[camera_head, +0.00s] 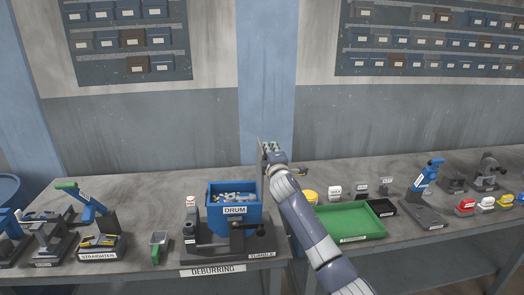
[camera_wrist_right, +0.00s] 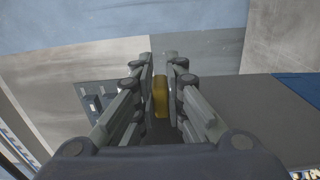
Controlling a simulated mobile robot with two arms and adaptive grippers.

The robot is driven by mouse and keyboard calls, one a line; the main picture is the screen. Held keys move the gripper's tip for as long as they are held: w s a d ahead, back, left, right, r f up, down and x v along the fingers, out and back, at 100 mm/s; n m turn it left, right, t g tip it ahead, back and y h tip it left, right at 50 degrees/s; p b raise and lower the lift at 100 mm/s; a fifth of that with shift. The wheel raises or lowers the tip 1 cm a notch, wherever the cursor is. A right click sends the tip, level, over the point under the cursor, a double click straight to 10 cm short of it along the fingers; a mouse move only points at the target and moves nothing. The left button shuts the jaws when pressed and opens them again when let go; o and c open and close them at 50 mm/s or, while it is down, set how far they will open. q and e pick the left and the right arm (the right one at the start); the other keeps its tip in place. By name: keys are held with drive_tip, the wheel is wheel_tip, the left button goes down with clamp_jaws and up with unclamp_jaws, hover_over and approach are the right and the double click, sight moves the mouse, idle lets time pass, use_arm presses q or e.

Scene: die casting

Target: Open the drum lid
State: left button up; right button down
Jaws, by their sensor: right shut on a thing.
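The blue drum (camera_head: 234,215), labelled DRUM, sits on its dark base on the bench, left of centre. Its top is open and grey metal parts show inside. A thin plate (camera_head: 260,160), which looks like the drum lid, stands upright edge-on at the drum's back right. My right gripper (camera_head: 269,148) is at that plate, above and right of the drum. In the wrist view its fingers (camera_wrist_right: 160,90) are closed around a yellow piece (camera_wrist_right: 160,97), apparently the lid's handle; the fingers partly hide it. My left gripper is not in view.
A green tray (camera_head: 350,221) and a black tray (camera_head: 382,207) lie right of my arm. Bare bench lies behind the drum.

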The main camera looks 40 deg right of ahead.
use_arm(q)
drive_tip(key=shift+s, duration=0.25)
use_arm(e)
drive_tip(key=shift+s+d+m, duration=0.3)
drive_tip(key=shift+d+m, duration=0.1)
drive_tip(key=shift+d, duration=0.1)
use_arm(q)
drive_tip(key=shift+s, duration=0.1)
use_arm(e)
drive_tip(key=c, duration=1.6)
unclamp_jaws()
drive_tip(key=shift+f, duration=0.1)
drive_tip(key=shift+c, duration=0.2)
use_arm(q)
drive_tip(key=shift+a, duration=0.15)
use_arm(e)
drive_tip(key=v, duration=1.2)
drive_tip(key=shift+s+f, duration=0.1)
